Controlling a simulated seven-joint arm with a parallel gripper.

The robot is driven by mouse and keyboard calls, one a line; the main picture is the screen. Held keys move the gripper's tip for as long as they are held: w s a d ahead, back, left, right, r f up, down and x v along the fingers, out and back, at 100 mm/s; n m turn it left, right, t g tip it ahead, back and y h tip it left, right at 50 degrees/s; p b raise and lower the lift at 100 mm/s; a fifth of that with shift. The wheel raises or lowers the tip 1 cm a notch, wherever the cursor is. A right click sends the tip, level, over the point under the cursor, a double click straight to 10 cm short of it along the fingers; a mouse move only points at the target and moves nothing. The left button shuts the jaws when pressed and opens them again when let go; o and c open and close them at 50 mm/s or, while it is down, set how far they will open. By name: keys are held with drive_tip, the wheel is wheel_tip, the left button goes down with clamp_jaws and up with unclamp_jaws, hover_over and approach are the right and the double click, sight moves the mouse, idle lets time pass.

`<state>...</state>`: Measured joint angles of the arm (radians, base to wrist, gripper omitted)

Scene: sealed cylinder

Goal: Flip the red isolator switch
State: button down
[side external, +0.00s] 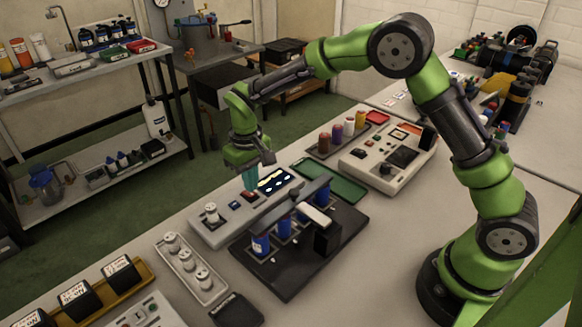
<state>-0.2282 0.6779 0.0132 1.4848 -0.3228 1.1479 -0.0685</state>
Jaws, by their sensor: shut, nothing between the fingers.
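The red isolator switch (248,195) is a small red part on the top of a light grey control box (206,232). Its lever position is too small to tell. My gripper (250,187) points down over it, with its teal fingers shut and empty. The fingertips are right at or just above the red switch and partly cover it. I cannot tell whether they touch it.
On the same box are a white knob (211,213), a small blue button (234,205) and a lit display (275,179). A black stand with blue cylinders (260,244) is close in front. A green tray (335,182) lies to the right.

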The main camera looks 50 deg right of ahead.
sight(257, 202)
drive_tip(key=shift+f, duration=0.95)
idle(0.9)
drive_tip(key=shift+r, duration=3.55)
drive_tip(key=s+d+r+m+t, duration=0.1)
drive_tip(key=s+r, duration=0.3)
drive_tip(key=s, duration=0.4)
drive_tip(key=s+d+r+m+t+y, duration=0.1)
drive_tip(key=s+d+r+t, duration=0.2)
drive_tip(key=s, duration=0.5)
drive_tip(key=s+d+r+m+t+y, duration=0.1)
drive_tip(key=s+d+r+m+t, duration=0.1)
drive_tip(key=s+r, duration=0.4)
drive_tip(key=shift+s+d+r+t, duration=0.15)
drive_tip(key=shift+s+d+t, duration=0.45)
drive_tip(key=shift+s+d, duration=0.45)
